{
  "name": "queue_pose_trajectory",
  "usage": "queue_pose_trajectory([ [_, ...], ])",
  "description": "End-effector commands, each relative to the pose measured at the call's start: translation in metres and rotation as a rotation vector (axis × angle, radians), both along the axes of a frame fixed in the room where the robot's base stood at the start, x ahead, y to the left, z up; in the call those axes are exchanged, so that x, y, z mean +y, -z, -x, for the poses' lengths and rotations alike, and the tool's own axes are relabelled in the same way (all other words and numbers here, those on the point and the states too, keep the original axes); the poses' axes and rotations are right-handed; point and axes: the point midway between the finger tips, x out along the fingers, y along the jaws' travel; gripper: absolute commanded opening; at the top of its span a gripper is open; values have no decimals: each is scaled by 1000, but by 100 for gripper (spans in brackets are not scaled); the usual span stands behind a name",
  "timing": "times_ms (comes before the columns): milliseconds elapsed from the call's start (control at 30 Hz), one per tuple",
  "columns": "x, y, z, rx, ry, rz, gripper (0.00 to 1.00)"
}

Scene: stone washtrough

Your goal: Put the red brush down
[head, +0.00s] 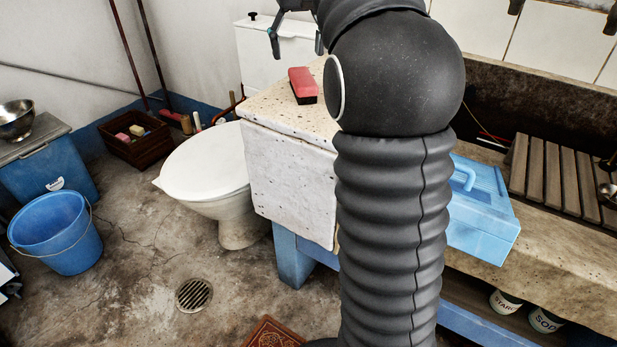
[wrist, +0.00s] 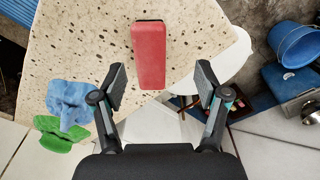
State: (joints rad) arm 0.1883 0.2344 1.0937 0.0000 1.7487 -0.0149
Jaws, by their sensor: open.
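The red brush (head: 303,84) lies on the speckled stone top (head: 270,108), close to its edge above the toilet. In the wrist view the red brush (wrist: 149,55) lies lengthwise, its near end in line with the gap between my fingers. My gripper (wrist: 158,86) is open and holds nothing. Its fingers are on either side of the gap, apart from the brush.
A blue cloth (wrist: 70,103) and a green cloth (wrist: 62,134) lie left of my gripper in the wrist view. A light-blue box (head: 482,215) and a slatted wooden rack (head: 560,175) are right of my arm. The toilet (head: 205,165) stands left of the stone top.

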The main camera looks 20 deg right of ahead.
Motion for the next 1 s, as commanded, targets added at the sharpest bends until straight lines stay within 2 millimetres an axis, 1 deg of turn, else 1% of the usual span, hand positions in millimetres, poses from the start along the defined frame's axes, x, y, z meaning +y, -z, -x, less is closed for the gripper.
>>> queue_pose_trajectory([
  [33,9,-1,15,-23,-11,4,74],
  [167,27,7,48,-80,-34,13,74],
  [367,52,33,103,-168,-70,25,74],
  [467,62,52,132,-213,-87,30,74],
  [567,72,75,161,-257,-104,33,74],
  [667,81,102,190,-300,-123,34,74],
  [700,84,113,202,-319,-129,35,74],
  [800,90,142,228,-358,-145,36,74],
  [900,94,168,248,-391,-158,36,74],
  [1000,97,186,261,-413,-167,36,74],
])
